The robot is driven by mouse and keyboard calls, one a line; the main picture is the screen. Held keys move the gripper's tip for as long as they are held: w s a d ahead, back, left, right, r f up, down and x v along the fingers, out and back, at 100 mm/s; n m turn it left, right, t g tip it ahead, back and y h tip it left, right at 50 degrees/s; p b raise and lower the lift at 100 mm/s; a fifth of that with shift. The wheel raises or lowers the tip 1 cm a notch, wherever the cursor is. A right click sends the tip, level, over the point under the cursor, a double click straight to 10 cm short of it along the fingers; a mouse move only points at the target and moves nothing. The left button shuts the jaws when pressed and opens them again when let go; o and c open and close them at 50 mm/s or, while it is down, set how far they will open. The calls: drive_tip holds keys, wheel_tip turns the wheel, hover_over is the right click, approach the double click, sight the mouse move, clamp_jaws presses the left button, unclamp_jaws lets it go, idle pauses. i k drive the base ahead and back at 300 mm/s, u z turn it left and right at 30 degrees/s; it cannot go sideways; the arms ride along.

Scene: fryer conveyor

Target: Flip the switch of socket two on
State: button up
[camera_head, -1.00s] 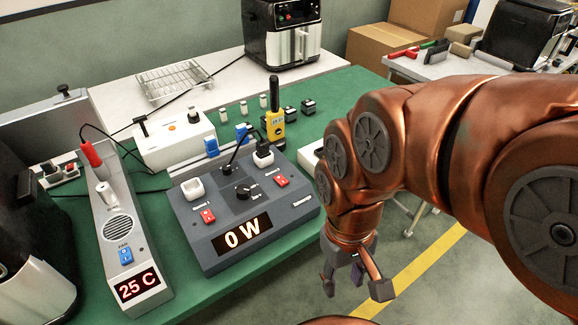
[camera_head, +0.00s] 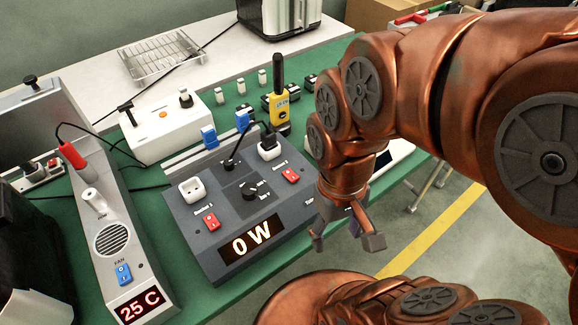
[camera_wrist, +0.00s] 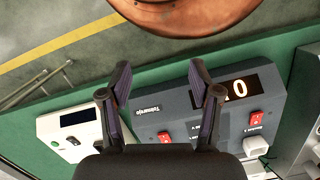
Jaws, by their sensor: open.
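The grey power box (camera_head: 305,213) stands on the green table, with its display (camera_head: 250,241) reading 0 W. It has two red rocker switches. The right switch (camera_head: 290,175) sits near a socket holding a black plug (camera_head: 268,148); the left switch (camera_head: 211,222) sits by an empty white socket (camera_head: 193,190). The socket labels are too small to read surely. My gripper (camera_head: 346,236) is open and empty, right of the box. In the wrist view, my gripper (camera_wrist: 160,85) frames the box's edge, and one red switch (camera_wrist: 164,137) shows between the fingers.
A fan unit (camera_head: 128,262) with a blue switch and 25 C display stands left of the box. A yellow radio (camera_head: 279,108) and a white box (camera_head: 165,128) stand behind. A white device (camera_wrist: 72,128) lies beside the power box. Open floor lies right of the table.

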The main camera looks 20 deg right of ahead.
sight(289, 175)
drive_tip(key=u, duration=0.3)
drive_tip(key=k, duration=0.7)
drive_tip(key=u, duration=0.55)
drive_tip(key=k, duration=0.65)
drive_tip(key=u, duration=0.2)
drive_tip(key=i, duration=0.9)
drive_tip(key=u, duration=0.1)
